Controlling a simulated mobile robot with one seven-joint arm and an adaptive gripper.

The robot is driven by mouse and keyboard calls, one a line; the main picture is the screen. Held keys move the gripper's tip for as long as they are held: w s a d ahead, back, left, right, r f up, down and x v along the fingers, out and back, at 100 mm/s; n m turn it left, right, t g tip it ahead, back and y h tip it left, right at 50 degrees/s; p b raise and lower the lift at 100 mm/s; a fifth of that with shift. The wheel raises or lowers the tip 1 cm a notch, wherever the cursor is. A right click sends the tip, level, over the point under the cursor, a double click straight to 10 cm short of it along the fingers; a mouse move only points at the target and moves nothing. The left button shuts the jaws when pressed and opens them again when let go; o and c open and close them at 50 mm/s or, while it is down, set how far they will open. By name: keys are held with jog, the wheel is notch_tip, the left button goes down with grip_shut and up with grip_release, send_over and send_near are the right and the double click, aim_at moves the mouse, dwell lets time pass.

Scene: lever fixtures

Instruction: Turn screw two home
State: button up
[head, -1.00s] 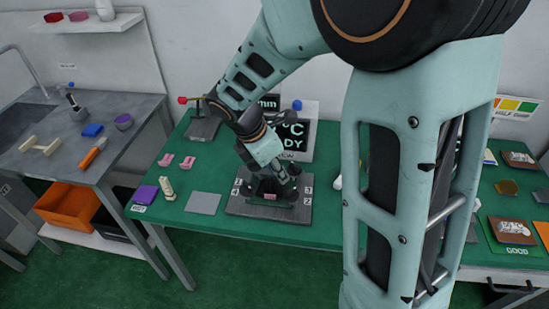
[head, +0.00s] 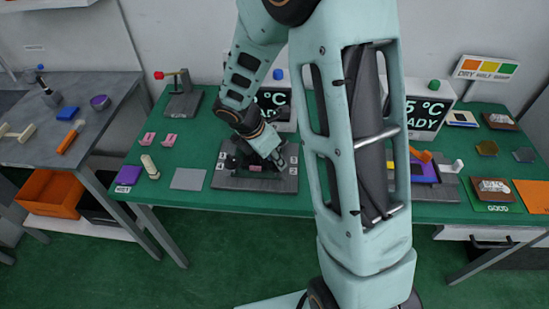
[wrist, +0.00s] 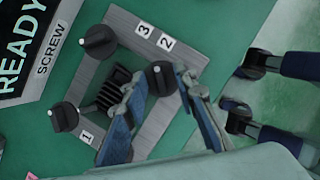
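The screw fixture (head: 284,184) is a grey plate on the green table, with number labels at its corners. In the wrist view, it carries black knobs with white marks. A second knob (wrist: 99,41) is at the back right corner and a third (wrist: 63,116) at the back left. My gripper (wrist: 162,82) has a finger on each side of the first knob; whether they press on it I cannot tell. My arm hides much of the plate in the head view.
A READY display (wrist: 22,45) stands close behind the fixture. A flat grey plate (head: 188,179) lies left of it, with a cream piece (head: 149,166) and a purple block (head: 128,175) beyond. The table's front edge is close.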

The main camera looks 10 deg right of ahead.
jog(key=shift+c, duration=0.2)
grip_shut()
